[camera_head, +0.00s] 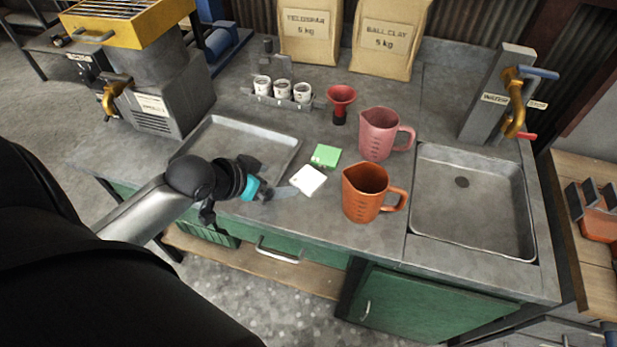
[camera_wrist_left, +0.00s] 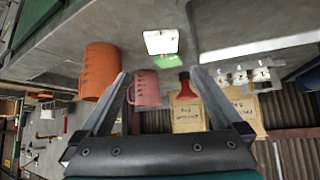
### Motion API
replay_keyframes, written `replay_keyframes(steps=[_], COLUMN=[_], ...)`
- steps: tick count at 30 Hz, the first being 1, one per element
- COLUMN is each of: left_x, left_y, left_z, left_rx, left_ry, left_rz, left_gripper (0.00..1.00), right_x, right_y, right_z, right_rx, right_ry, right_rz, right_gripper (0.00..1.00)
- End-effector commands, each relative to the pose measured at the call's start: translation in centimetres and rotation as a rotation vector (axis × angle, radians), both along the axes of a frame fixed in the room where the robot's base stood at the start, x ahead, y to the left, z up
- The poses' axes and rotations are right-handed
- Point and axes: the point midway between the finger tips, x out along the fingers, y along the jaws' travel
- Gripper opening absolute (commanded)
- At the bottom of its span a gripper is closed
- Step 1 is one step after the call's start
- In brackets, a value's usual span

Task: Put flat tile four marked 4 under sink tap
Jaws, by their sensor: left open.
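A white flat tile (camera_head: 308,180) lies on the grey counter, with a green flat tile (camera_head: 325,155) just behind it. No number is readable on either. Both also show in the left wrist view, the white tile (camera_wrist_left: 161,41) beyond my fingertips and the green tile (camera_wrist_left: 152,61) beside it. My left gripper (camera_head: 286,190) is just left of the white tile in the head view. In the left wrist view my left gripper (camera_wrist_left: 160,74) has its fingers spread with nothing between them. The sink (camera_head: 470,205) is empty at the right, beside the brass tap (camera_head: 514,105). My right gripper is out of view.
An orange jug (camera_head: 367,197) and a pink jug (camera_head: 380,135) stand between the tiles and the sink. A red funnel (camera_head: 341,97) and a rack of cups (camera_head: 283,92) are behind. An empty metal tray (camera_head: 240,145) lies left of the tiles.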

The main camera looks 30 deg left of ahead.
Motion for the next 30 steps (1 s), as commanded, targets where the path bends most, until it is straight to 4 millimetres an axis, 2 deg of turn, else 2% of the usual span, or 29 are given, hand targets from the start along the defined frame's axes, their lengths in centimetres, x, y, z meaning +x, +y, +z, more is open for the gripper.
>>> replay_keyframes(steps=[5,18,26,30], left_x=[1.4,6.3,7.4,8.2], left_y=[0.1,-0.7,-0.9,-0.9], left_z=[-0.7,-5.9,-7.0,-8.5], left_rx=[-0.007,-0.006,-0.005,-0.005], left_ry=[-0.015,-0.013,-0.012,-0.011], left_rz=[0.003,0.003,0.001,0.002], left_gripper=[1.00,1.00,1.00,1.00], right_x=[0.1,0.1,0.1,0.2], right_y=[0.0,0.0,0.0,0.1], right_z=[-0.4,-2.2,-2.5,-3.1], right_rx=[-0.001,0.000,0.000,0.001], right_ry=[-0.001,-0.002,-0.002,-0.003], right_rz=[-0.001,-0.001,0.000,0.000], right_gripper=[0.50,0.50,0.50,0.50])
